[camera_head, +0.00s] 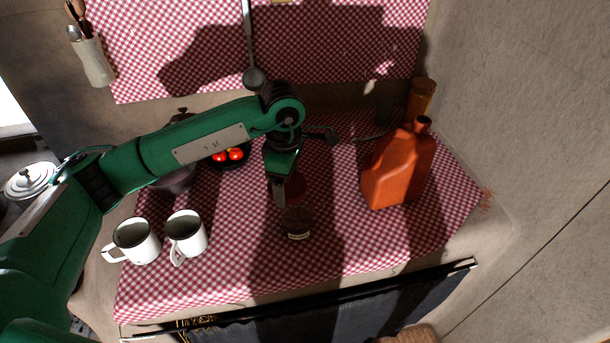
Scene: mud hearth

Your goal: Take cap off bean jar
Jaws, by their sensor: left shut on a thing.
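The bean jar (297,224) is a small dark jar with a pale label. It stands upright on the checked cloth near the middle. My left gripper (281,195) points down, above and just behind the jar in the picture. It is shut on a dark red round cap (297,188), partly hidden by the fingers and in shadow. The cap shows apart from the jar's body. The jar's contents are too dark to make out. My right gripper is not in view.
An orange jug (392,174) stands to the right, with an amber jar (421,96) behind it. Two white mugs (136,241) (186,235) stand at the left front. A dark bowl with red tomatoes (229,155) sits behind my arm. The checked cloth (345,240) is clear right of the jar.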

